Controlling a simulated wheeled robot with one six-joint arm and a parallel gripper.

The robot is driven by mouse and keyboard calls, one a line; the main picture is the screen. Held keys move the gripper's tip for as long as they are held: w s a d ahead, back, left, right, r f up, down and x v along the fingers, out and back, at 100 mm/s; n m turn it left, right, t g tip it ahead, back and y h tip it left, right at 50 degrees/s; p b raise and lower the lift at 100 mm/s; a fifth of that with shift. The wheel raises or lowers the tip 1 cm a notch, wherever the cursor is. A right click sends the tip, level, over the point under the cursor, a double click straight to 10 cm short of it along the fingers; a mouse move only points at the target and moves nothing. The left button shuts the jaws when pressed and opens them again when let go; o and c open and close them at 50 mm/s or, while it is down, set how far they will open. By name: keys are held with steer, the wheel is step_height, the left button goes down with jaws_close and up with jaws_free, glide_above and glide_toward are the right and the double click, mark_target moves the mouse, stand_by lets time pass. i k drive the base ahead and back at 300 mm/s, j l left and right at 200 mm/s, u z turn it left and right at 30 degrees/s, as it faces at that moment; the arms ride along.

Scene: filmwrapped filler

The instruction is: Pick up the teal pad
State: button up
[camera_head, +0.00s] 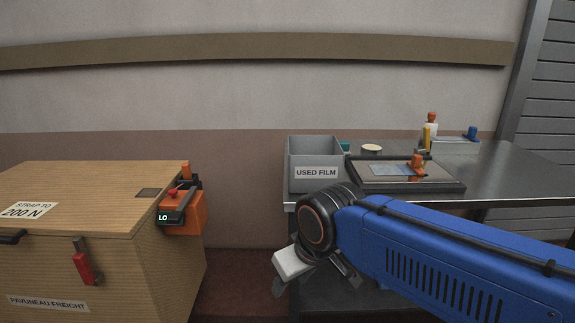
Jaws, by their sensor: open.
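A small teal object (345,146), which may be the teal pad, shows on the steel table just right of the grey bin. The bin hides part of it, and its full shape cannot be made out. My gripper (314,281) hangs at the end of my blue arm, in front of the table's left front edge and below the top. It is open, with nothing seen between its fingers, and is well apart from the teal object. My arm's wrist covers part of the table's front edge.
A grey bin marked USED FILM (316,182) stands at the table's left end. Right of it lie a dark-framed board (440,184) with an orange-handled tool (416,164), and a pale round item (371,148). Bottles (431,128) stand behind. A wooden crate (90,200) is left, across a floor gap.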

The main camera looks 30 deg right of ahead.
mark_target(345, 146)
steer(key=z, duration=1.4)
